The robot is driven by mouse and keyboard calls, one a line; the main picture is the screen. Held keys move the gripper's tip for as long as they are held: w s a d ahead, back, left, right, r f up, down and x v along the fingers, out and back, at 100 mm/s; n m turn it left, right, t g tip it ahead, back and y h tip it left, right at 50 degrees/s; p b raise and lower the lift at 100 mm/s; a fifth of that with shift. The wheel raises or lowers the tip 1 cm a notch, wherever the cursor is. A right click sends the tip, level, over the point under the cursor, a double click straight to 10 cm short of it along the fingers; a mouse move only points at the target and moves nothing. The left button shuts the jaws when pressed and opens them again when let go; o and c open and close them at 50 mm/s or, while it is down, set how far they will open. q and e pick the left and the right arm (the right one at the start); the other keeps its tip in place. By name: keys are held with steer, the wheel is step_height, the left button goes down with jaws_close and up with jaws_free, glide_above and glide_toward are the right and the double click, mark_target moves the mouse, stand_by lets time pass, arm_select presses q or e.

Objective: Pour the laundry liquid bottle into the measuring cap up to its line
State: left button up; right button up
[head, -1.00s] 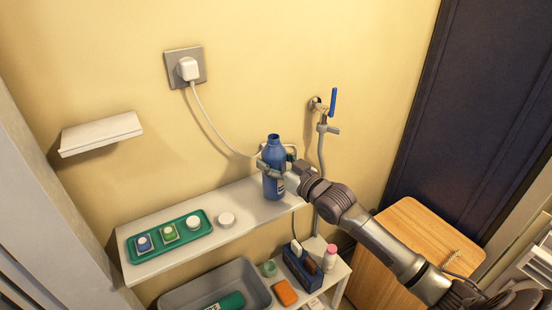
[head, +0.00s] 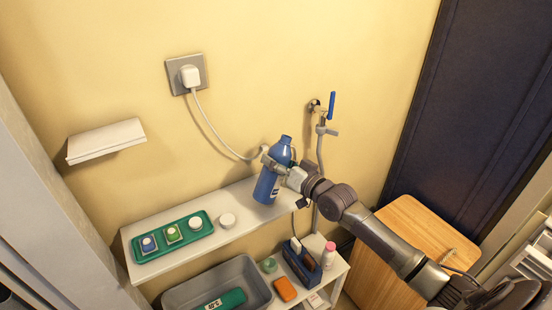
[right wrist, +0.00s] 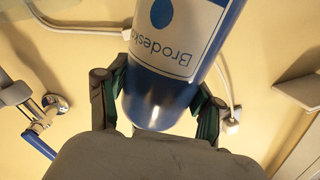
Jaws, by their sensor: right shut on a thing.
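The blue laundry liquid bottle (head: 269,186) is at the right end of the white shelf, its neck leaning to the right. I cannot tell whether its base touches the shelf. My right gripper (head: 275,164) is shut around it. In the right wrist view the fingers (right wrist: 154,108) clasp the bottle (right wrist: 170,55), whose label shows. A round white cap (head: 227,220) sits on the shelf left of the bottle, and another white round piece (head: 195,223) is in the green tray. I cannot tell which is the measuring cap; no line is visible. My left gripper is not in view.
Below are a grey basin (head: 178,296) and a lower shelf with a dark blue caddy (head: 301,266). A tap (head: 318,107) and hose are right of the bottle. A wall ledge (head: 105,141) is upper left.

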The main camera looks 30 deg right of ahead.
steer(key=shift+w+d+f+m+b, duration=0.1)
steer(key=shift+d+f+m+b, duration=0.15)
steer(key=shift+m, duration=0.45)
steer(key=shift+f+m, duration=0.25)
steer(key=shift+m, duration=0.45)
steer(key=shift+a+f+m, duration=0.25)
steer(key=shift+f+m, duration=0.35)
steer(key=shift+m, duration=0.3)
steer(key=shift+a+f+m+b, duration=0.15)
steer(key=shift+f+m+b, duration=0.55)
steer(key=shift+m, duration=0.1)
steer(key=m, duration=0.2)
steer(key=shift+a+f+m+y, duration=0.1)
steer(key=shift+f+m+y, duration=0.05)
steer(key=shift+m+y, duration=0.15)
steer(key=shift+f+m+b, duration=0.15)
steer(key=shift+m+b, duration=0.25)
steer(key=shift+m, duration=0.1)
stand_by(3.9)
